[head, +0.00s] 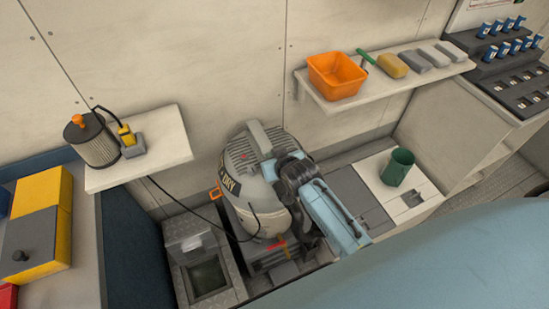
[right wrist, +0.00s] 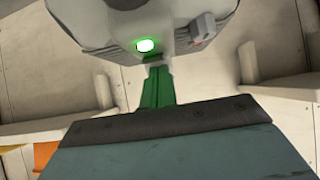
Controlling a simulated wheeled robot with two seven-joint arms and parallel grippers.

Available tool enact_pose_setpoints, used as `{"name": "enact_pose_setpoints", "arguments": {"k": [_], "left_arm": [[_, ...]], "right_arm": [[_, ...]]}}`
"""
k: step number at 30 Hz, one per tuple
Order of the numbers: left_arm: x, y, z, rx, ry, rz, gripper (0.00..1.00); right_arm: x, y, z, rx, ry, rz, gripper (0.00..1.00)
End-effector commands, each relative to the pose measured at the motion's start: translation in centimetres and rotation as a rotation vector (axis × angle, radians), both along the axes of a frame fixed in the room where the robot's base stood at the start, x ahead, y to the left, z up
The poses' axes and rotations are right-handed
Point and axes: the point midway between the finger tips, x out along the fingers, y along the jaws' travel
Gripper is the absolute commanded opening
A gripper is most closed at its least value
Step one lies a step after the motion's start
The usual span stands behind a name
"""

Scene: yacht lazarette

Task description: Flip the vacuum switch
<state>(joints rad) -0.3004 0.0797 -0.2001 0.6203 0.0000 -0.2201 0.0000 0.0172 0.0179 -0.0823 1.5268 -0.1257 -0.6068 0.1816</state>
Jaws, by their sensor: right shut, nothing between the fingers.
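The vacuum (head: 250,150) is a grey drum with a dark ribbed top and a handle, standing against the wall. My right arm reaches over its right side, and my right gripper (right wrist: 157,75) is shut and empty at the vacuum head. In the right wrist view a green light (right wrist: 146,45) glows on the vacuum head (right wrist: 100,25), just beyond the fingertips. A small grey block (right wrist: 204,27) with a reddish mark sticks out to the right of the light; I cannot tell for sure that it is the switch. Contact between fingertips and vacuum is unclear. My left gripper is out of view.
A small left shelf (head: 165,150) holds a ribbed canister (head: 92,142) and a yellow-grey device (head: 128,140). The upper shelf (head: 375,95) holds an orange bin (head: 336,76) and several blocks. A green cup (head: 398,167) stands right of my arm.

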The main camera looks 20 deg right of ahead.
Motion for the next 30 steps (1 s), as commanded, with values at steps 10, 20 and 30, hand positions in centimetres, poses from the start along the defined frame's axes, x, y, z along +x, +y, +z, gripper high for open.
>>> {"name": "enact_pose_setpoints", "arguments": {"k": [10, 20, 30], "left_arm": [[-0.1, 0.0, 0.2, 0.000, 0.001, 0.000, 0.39], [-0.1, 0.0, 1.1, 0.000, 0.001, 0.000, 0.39], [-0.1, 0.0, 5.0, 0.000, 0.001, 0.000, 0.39]], "right_arm": [[0.8, 0.0, 0.4, 0.001, -0.001, -0.001, 0.00], [0.9, 0.0, 1.3, 0.001, -0.001, -0.001, 0.00], [1.1, 0.0, 5.3, 0.001, -0.002, 0.001, 0.00]]}}
